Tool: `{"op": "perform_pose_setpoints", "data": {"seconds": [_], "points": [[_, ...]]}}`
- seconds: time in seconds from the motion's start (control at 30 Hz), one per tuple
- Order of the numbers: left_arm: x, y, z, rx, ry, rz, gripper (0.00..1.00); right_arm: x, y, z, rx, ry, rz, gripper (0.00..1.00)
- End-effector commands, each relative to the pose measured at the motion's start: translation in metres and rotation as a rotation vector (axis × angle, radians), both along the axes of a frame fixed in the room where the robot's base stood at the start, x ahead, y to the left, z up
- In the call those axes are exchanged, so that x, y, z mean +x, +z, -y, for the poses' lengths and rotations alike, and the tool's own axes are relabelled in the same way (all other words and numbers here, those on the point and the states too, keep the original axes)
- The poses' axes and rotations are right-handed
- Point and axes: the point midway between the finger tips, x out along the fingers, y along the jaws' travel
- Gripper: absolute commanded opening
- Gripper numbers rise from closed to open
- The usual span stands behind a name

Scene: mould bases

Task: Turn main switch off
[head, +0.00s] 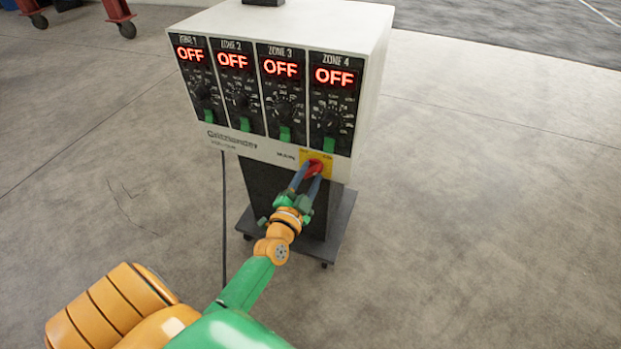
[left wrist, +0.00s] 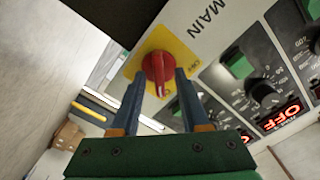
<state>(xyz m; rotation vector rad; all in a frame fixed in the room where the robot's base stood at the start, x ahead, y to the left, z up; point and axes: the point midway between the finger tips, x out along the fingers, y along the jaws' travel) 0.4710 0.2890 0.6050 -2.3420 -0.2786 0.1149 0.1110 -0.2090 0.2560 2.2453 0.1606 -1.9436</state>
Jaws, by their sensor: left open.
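The main switch is a red rotary knob (head: 315,168) on a yellow plate at the lower right of the white control box's front. In the left wrist view the red knob (left wrist: 157,67) sits beside the word MAIN, with a pale mark along its ridge. My left gripper (head: 308,172) is at the knob, its two fingers open. In the left wrist view the fingertips of my left gripper (left wrist: 160,76) lie on either side of the knob; whether they touch it I cannot tell. My right gripper is not in view.
The control box (head: 375,25) has zone 1 to zone 4 modules above the switch, with displays reading OFF and green switches below. It stands on a dark wheeled base (head: 345,215). A cable (head: 223,220) hangs at its left. The floor around is clear.

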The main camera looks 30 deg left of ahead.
Motion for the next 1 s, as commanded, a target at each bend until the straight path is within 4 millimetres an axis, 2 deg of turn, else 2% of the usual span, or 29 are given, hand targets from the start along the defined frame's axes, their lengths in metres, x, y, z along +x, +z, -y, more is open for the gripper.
{"op": "perform_pose_setpoints", "data": {"seconds": [0.03,0.07,0.2,0.23,0.67,1.0], "points": [[-0.0002,0.0001,0.0001,0.0,0.0,0.0,0.45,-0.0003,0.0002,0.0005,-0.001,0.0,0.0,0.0],[-0.0002,0.0001,0.0001,0.0,0.0,0.0,0.4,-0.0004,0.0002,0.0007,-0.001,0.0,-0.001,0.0],[-0.0003,-0.0001,0.0003,0.0,-0.001,-0.001,0.02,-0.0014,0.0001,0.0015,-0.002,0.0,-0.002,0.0],[-0.0003,-0.0001,0.0003,0.0,0.0,0.0,0.0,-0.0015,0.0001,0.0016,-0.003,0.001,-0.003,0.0],[-0.0004,0.0008,0.0003,-0.045,-0.001,0.011,0.0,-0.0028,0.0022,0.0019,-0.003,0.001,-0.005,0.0],[-0.0005,0.0021,0.0,-0.286,-0.002,0.068,0.0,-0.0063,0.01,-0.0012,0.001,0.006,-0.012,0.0]]}}
